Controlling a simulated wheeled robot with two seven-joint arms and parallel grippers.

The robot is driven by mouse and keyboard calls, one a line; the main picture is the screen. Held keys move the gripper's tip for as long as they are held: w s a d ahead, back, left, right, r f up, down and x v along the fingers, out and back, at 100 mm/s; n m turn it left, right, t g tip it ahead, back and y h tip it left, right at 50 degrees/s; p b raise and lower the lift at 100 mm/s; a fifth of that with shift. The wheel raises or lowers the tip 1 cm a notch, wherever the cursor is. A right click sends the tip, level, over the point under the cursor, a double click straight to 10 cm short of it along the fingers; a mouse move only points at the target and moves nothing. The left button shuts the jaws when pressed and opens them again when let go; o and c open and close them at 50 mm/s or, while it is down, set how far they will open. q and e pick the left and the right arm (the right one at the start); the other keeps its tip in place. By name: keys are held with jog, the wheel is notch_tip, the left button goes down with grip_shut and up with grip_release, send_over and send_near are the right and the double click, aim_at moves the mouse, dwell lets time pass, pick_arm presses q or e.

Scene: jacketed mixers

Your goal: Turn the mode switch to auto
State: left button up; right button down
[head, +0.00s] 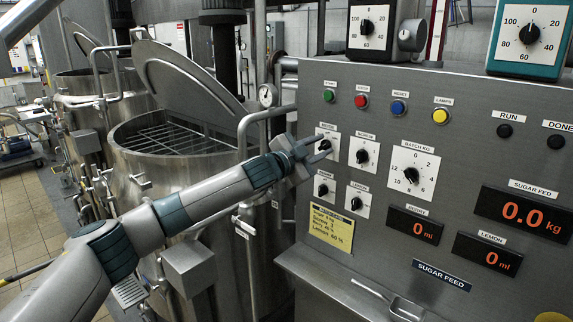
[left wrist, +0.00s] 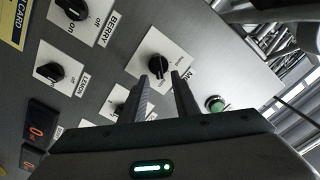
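The mode switch is a black knob (left wrist: 157,66) on a white plate, with a label starting with M partly hidden in the left wrist view. In the head view its plate (head: 333,137) is at the left of the panel's switch rows, partly behind my left gripper. My left gripper (head: 322,147) is at the panel in front of this switch. In the left wrist view its two fingers (left wrist: 161,78) are apart, with the knob showing between the tips. I cannot tell whether they touch it. The small print around the knob is too blurred to read. My right gripper is not in view.
Close by are the screw switch (head: 363,156), the berry switch (head: 322,190), the lemon switch (head: 356,203) and the green button (head: 329,96). A yellow note (head: 331,228) is below. A steel mixer with a raised lid (head: 185,75) stands left of the panel.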

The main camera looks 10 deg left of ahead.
pick_arm(q)
jog(key=b+v, duration=0.6)
jog(key=v, duration=0.9)
jog(key=shift+s+a, duration=0.2)
jog(key=shift+s, duration=0.1)
